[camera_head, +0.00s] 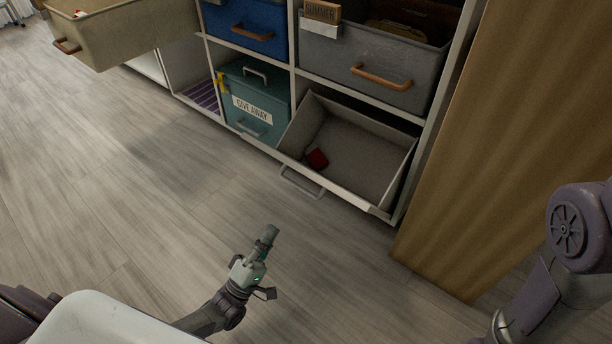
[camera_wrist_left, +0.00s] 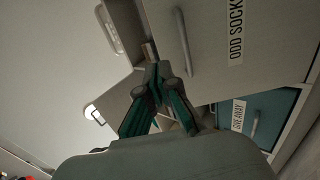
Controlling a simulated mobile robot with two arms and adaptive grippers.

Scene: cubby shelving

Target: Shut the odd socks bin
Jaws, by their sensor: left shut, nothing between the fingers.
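The odd socks bin (camera_head: 360,150) is the light grey bin at the bottom right of the cubby shelving. It is tilted open towards the floor, with a small red item (camera_head: 317,158) inside and a metal handle (camera_head: 303,182) on its front. In the left wrist view its front, with the ODD SOCKS label (camera_wrist_left: 236,32) and a handle (camera_wrist_left: 182,42), is at the upper right. My left gripper (camera_head: 271,232) is shut and empty, over the floor in front of the bin and apart from its handle. It also shows in the left wrist view (camera_wrist_left: 155,72). My right gripper is out of view.
The teal GIVE AWAY bin (camera_head: 255,92) stands left of the open bin. A grey bin (camera_head: 352,62) is above it, and a beige bin (camera_head: 120,35) juts out at upper left. A wooden panel (camera_head: 500,130) bounds the right. The floor (camera_head: 150,190) in front is clear.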

